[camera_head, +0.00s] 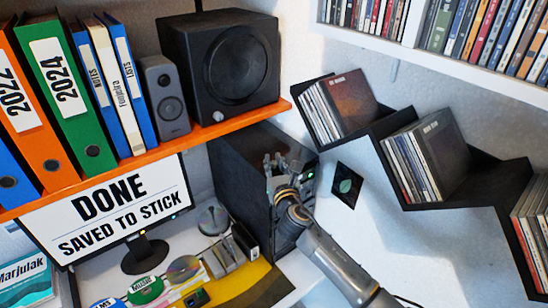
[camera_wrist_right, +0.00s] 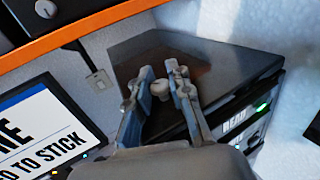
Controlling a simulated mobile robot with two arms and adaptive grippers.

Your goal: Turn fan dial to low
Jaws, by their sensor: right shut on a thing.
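My right gripper (camera_head: 280,168) is at the upper front of a black computer tower (camera_head: 236,180), below the orange shelf. In the right wrist view its two fingers (camera_wrist_right: 165,82) are closed around a small grey rounded knob (camera_wrist_right: 158,86), which appears to be the fan dial. The fingers partly cover the knob, and its setting marks cannot be read. The tower's dark top (camera_wrist_right: 215,62) lies behind the fingers, with a labelled front panel and a green light to the right. My left gripper is not in view.
An orange shelf (camera_head: 210,131) with binders and a black speaker (camera_head: 218,62) hangs above the tower. A monitor (camera_head: 110,210) stands left. Discs and a yellow mat (camera_head: 235,284) lie on the desk. Black zigzag disc shelves (camera_head: 400,185) are on the right wall.

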